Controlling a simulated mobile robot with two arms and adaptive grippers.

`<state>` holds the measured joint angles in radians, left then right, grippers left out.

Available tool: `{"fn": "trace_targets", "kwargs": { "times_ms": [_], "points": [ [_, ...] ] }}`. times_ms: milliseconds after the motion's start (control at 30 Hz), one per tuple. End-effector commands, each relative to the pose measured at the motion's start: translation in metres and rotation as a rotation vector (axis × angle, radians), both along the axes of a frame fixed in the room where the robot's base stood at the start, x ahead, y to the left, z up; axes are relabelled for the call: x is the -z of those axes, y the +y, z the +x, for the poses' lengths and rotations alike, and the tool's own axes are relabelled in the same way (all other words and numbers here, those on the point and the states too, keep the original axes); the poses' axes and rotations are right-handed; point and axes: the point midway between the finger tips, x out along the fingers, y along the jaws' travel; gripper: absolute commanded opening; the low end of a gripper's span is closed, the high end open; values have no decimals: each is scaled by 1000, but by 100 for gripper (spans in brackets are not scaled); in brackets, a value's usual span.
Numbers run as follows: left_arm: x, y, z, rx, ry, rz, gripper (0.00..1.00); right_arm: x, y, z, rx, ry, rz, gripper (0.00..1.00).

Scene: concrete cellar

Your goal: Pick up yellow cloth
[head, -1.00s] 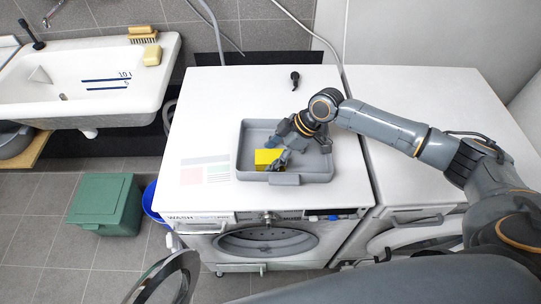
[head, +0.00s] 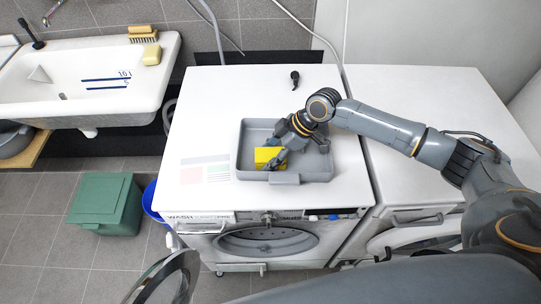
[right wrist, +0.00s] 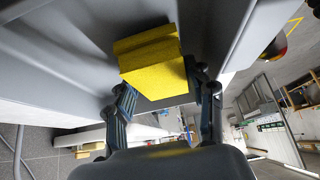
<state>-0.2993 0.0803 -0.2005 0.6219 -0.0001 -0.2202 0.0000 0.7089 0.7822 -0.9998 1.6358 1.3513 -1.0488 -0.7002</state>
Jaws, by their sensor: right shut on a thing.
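The yellow cloth (head: 267,156) is a folded, block-like piece in the grey tray (head: 326,172) on top of the left washing machine. My right gripper (head: 275,160) reaches down into the tray and is shut on the cloth. In the right wrist view the cloth (right wrist: 155,65) sits between the fingertips of my right gripper (right wrist: 160,92). I cannot tell whether the cloth is clear of the tray floor. My left gripper is not clearly in view.
A white sink (head: 95,85) with a brush (head: 143,33) and a sponge or soap block (head: 152,54) stands at the left. A green bin (head: 105,203) and a blue basin (head: 150,201) are on the floor. A small black item (head: 295,79) lies behind the tray. The white top around the tray is mostly free.

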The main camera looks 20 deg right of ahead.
Motion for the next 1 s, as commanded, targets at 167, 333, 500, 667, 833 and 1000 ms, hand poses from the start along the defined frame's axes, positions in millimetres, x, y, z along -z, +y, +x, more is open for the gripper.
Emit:
{"fn": "trace_targets", "kwargs": {
  "times_ms": [167,333,500,667,833,1000],
  "points": [
    [14,0,0,0,-1,0,100,-24,0,0,0,-6,2,23],
    [17,0,0,-1,-1,0,100,-55,-7,-26,-2,-7,-1,23],
    [26,0,0,-1,0,0,100,-86,-15,-62,-1,-4,-4,23],
    [33,0,0,-1,0,0,100,-102,-22,-98,-1,-2,-4,23],
    [37,0,-1,-1,1,0,100,-115,-28,-123,2,-2,-2,23],
    [38,0,-1,-1,2,0,100,-122,-29,-135,0,-2,0,23]
  ]
}}
